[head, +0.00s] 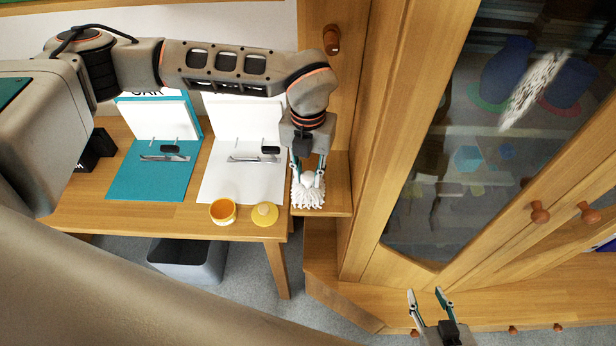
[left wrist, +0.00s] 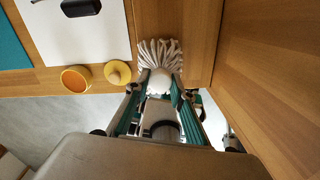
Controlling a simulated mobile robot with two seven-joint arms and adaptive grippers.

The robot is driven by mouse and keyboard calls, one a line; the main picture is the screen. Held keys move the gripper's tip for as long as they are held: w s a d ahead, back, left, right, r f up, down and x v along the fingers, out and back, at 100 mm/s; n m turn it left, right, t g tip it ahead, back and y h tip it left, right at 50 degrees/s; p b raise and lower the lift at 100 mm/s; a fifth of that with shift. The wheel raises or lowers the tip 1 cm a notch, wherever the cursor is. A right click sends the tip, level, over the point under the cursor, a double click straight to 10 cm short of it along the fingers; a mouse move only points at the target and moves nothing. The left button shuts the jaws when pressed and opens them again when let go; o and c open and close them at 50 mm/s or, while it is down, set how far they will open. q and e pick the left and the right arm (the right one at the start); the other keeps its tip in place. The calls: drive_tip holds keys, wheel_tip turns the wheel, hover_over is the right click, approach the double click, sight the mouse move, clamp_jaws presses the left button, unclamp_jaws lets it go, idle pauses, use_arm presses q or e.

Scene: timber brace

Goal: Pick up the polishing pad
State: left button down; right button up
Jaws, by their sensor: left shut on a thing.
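The polishing pad (head: 309,198) is a white fringed mop-like pad with a pale round knob on top. It is on the small wooden ledge at the right end of the desk, and it also shows in the left wrist view (left wrist: 158,52). My left gripper (head: 308,178) points down from above and is shut on the pad's knob; its fingers flank the knob in the left wrist view (left wrist: 161,88). I cannot tell whether the pad still touches the ledge. My right gripper (head: 429,296) is open and empty at the bottom, in front of the cabinet.
A yellow cup (head: 223,212) and a yellow knobbed lid (head: 264,214) stand on the desk left of the pad. Teal (head: 150,172) and white (head: 240,172) boards lie behind them. A glass-doored wooden cabinet (head: 395,130) rises close on the right. A grey bin (head: 190,262) stands below.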

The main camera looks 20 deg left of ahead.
sight(308, 176)
use_arm(q)
wheel_tip(308, 176, up, 19)
drive_tip(key=b, duration=0.1)
idle(0.3)
